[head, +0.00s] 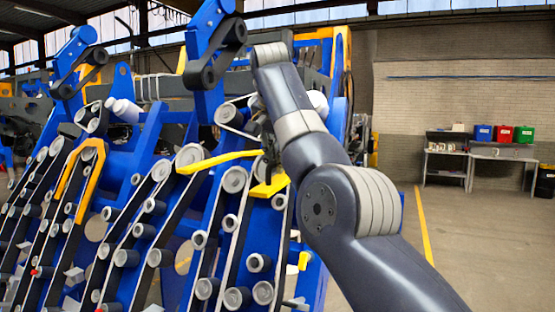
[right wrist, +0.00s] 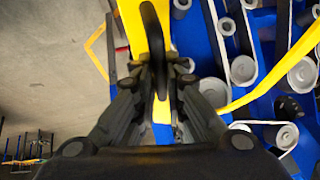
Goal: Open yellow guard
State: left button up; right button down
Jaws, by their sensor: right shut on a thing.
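The yellow guard is on the blue harvester chassis (head: 140,180). In the head view, a yellow bar (head: 218,161) runs leftward from near my right gripper (head: 268,145), with a yellow plate (head: 270,188) just below. In the right wrist view, a wide yellow plate (right wrist: 131,22) and a yellow bar (right wrist: 285,66) show beyond the fingers. My right gripper (right wrist: 160,68) is shut on a black curved handle (right wrist: 154,30) in front of the yellow plate. In the head view, my right arm partly hides the gripper and handle. My left gripper is not in view.
Rollers and belts cover the chassis front. Another yellow guard (head: 84,170) is farther left. A blue bracket with a black link (head: 215,58) rises above. Open floor (head: 480,240) lies to the right. A bench (head: 495,160) with coloured bins stands at the back wall.

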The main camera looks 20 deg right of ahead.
jog(key=shift+d+r, duration=0.1)
jog(key=shift+r, duration=0.15)
jog(key=c, duration=1.8)
grip_release()
jog(key=shift+o, duration=0.8)
jog(key=shift+f, duration=0.25)
jog(key=shift+w, duration=0.1)
